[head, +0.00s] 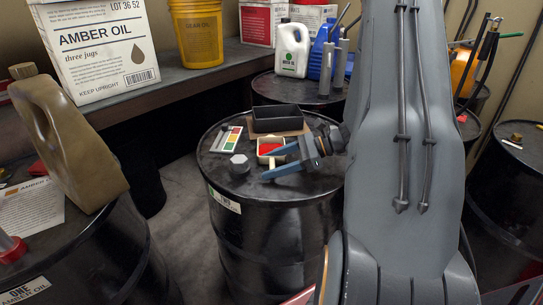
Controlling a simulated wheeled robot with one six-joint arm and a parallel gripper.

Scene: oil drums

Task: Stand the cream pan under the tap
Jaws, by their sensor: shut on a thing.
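The cream pan (261,142) is a small square dish with red inside, over the top of the middle black drum (231,190). My gripper (268,164) reaches in from the right. Its blue fingers are shut on the cream pan at its near side. I cannot tell whether the pan rests on the drum or is slightly raised. No tap can be made out with certainty. A red fitting with a grey stem (11,247) shows at the left edge on the near drum, partly cut off.
Beside the pan are a black tray (279,118), a colour card (226,138) and a grey hex cap (239,164). A brown jug (72,140) leans on the left drum. A bench (165,82) carries a white box and yellow bucket. My arm hides much of the right.

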